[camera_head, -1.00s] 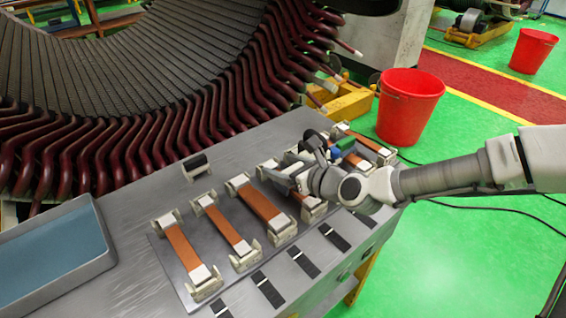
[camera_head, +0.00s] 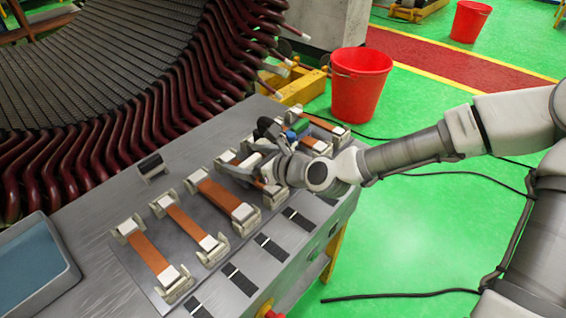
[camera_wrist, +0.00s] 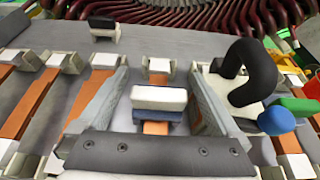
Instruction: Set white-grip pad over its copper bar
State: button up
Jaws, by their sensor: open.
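The white-grip pad (camera_wrist: 158,98) has a white block on top and a dark blue layer below. In the wrist view it lies between my fingers, over a copper bar (camera_wrist: 156,128) whose near part shows just below it. I cannot tell whether it touches the bar. My gripper (camera_wrist: 160,95) is open, with one finger on each side of the pad and gaps showing between.
More copper bars (camera_head: 148,250) lie in pale holders on both sides. A black-grip block (camera_head: 150,165) stands behind the row. Close on the right are a black curved handle (camera_wrist: 250,75), a blue knob (camera_wrist: 276,120) and a green part (camera_wrist: 298,105). A blue-lined tray (camera_head: 35,262) is at far left.

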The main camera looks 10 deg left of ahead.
jog(key=p+v, duration=0.2)
jog(key=v, duration=0.7)
jog(key=shift+r, duration=0.2)
jog(key=shift+s+d+f, duration=0.1)
jog(key=shift+d+f, duration=0.05)
jog(key=shift+d, duration=0.15)
jog(key=shift+b+v, duration=2.75)
jog(key=shift+b, duration=0.4)
jog(key=shift+s+a, duration=0.1)
